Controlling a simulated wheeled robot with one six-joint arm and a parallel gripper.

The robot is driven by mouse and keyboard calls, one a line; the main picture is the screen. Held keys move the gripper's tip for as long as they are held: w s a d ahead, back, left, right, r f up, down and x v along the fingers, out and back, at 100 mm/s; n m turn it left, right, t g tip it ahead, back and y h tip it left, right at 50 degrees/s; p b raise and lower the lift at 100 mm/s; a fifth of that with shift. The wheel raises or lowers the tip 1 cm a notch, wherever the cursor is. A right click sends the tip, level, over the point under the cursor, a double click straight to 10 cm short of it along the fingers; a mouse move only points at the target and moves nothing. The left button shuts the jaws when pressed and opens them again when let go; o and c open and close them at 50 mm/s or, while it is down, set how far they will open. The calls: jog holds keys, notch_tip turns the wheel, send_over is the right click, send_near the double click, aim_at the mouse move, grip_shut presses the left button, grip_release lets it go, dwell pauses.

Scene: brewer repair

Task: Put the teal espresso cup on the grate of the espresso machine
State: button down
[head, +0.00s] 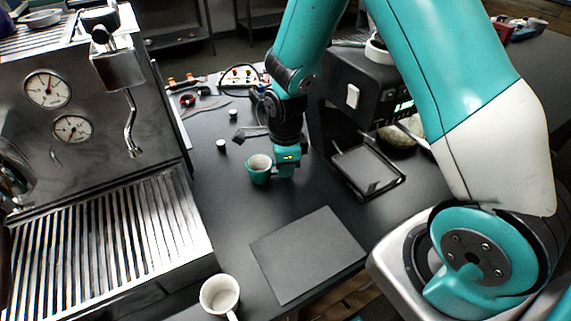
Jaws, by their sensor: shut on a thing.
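The teal espresso cup (259,170) with a pale inside is upright in the middle of the head view, at or just above the dark table; I cannot tell which. My gripper (277,168) is at the cup's right side and shut on it. Its fingers are partly hidden by the cup and the gripper body. The espresso machine (95,75) is a steel body with two gauges on the left. Its slatted grate (104,246) lies at the lower left, to the left of the cup, and its visible slats are bare.
A white cup (219,297) stands by the grate's front right corner. A dark flat mat (307,253) lies on the table. A black brewer (366,95) with a tray (367,169) stands right of my gripper. Small tools and cables lie behind. Table between cup and grate is clear.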

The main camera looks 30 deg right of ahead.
jog(key=shift+f, duration=0.2)
jog(key=c, duration=1.2)
grip_release()
jog(key=shift+r, duration=0.1)
jog(key=shift+r, duration=0.1)
